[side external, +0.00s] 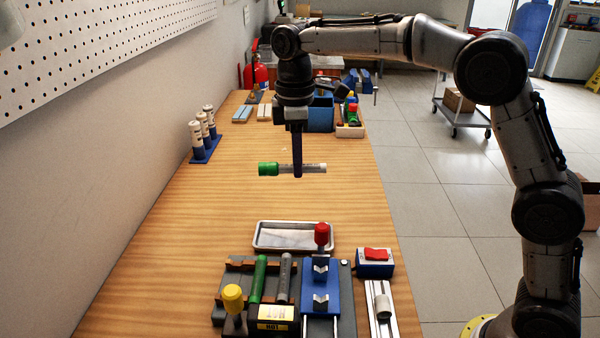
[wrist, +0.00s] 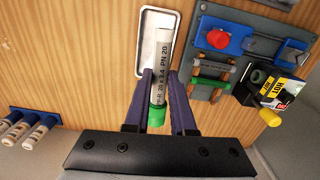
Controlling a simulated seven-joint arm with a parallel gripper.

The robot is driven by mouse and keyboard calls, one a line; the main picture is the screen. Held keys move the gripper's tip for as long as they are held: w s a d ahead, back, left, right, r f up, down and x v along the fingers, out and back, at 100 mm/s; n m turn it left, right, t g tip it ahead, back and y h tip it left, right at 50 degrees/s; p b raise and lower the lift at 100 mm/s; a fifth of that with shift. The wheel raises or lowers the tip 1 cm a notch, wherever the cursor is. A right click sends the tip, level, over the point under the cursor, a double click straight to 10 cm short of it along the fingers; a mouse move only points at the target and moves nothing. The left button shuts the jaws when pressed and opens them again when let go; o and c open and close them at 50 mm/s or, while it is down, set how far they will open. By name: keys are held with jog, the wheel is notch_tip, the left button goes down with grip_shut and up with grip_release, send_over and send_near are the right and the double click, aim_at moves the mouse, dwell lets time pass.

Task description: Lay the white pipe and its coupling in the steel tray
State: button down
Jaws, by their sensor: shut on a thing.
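The white pipe (side external: 312,168) has a green coupling (side external: 268,169) on its left end in the side view. My gripper (side external: 298,174) is shut on the pipe and holds it level, well above the table. In the wrist view my gripper (wrist: 161,85) has one finger on each side of the pipe (wrist: 162,62), with the green coupling (wrist: 156,117) at the near end. The steel tray (side external: 268,247) lies on the table below and nearer the side camera. It also shows in the wrist view (wrist: 143,50), partly hidden behind the pipe; its visible part is empty.
A fixture with green and grey pipes (side external: 258,278), a blue clamp (side external: 333,298) with a red knob and a blue box with a red switch (side external: 375,262) stand close to the tray. White cylinders (side external: 203,127) stand in a blue rack by the wall. The table's middle is clear.

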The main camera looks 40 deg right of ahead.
jog(key=shift+m, duration=0.5)
jog(key=shift+w+d+f, duration=0.1)
jog(key=shift+f, duration=2.95)
jog(key=shift+w+d+f, duration=0.15)
jog(key=shift+f, duration=2.95)
jog(key=shift+w+d+f, duration=0.1)
jog(key=shift+f, duration=2.95)
jog(key=c, duration=0.7)
grip_release()
jog(key=shift+r, duration=0.1)
